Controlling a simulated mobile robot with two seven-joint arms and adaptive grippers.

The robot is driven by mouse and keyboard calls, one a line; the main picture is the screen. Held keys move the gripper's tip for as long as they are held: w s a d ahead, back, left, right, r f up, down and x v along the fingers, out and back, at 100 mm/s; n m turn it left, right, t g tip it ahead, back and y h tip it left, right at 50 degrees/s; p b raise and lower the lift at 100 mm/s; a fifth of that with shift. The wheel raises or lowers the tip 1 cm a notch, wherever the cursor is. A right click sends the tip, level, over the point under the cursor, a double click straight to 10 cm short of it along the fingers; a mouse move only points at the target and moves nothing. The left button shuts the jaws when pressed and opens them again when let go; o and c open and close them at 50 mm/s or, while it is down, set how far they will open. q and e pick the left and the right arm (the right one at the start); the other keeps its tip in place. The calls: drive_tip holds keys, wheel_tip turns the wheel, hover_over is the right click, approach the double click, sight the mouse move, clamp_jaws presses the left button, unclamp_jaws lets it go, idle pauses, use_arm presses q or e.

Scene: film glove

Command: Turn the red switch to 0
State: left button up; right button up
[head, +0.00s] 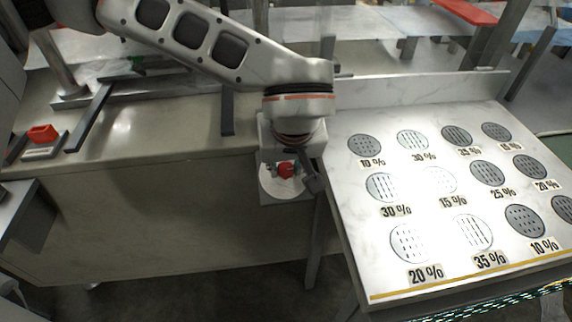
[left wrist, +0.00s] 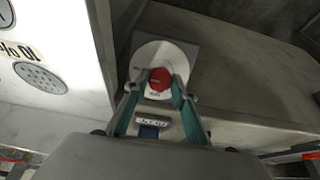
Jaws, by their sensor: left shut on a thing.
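The red switch (head: 286,169) sits on a round white dial plate (head: 272,187) on a small grey box at the right end of the metal counter. The markings on the dial are too small to read. My right gripper is not in view.
A white marble-look board (head: 380,262) with round perforated discs and percent labels stands close on the right. Another red switch (head: 43,133) is on the counter (head: 150,135) at far left. Dark metal bars (head: 90,118) lie on the counter.

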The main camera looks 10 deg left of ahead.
use_arm(q)
drive_tip(key=shift+r+n+p, duration=0.1)
drive_tip(key=shift+n+p, duration=0.45)
drive_tip(key=shift+n, duration=0.45)
drive_tip(key=n+p, duration=0.1)
drive_tip(key=n, duration=0.2)
drive_tip(key=shift+s+h, duration=0.1)
drive_tip(key=shift+h, duration=0.2)
drive_tip(key=shift+n+p, duration=0.3)
drive_tip(key=shift+n, duration=0.3)
drive_tip(key=n+t, duration=0.1)
drive_tip(key=n, duration=0.2)
drive_tip(key=shift+a+f, duration=0.1)
drive_tip(key=shift+f, duration=0.1)
drive_tip(key=n, duration=0.4)
drive_tip(key=shift+s+n+p, duration=0.15)
drive_tip(key=shift+n+p, duration=0.2)
drive_tip(key=shift+n, duration=0.05)
drive_tip(key=shift+n+t, duration=0.5)
drive_tip(key=shift+n, duration=1.1)
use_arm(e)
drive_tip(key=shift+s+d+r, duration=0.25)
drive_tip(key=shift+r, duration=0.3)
use_arm(q)
drive_tip(key=shift+n, duration=0.3)
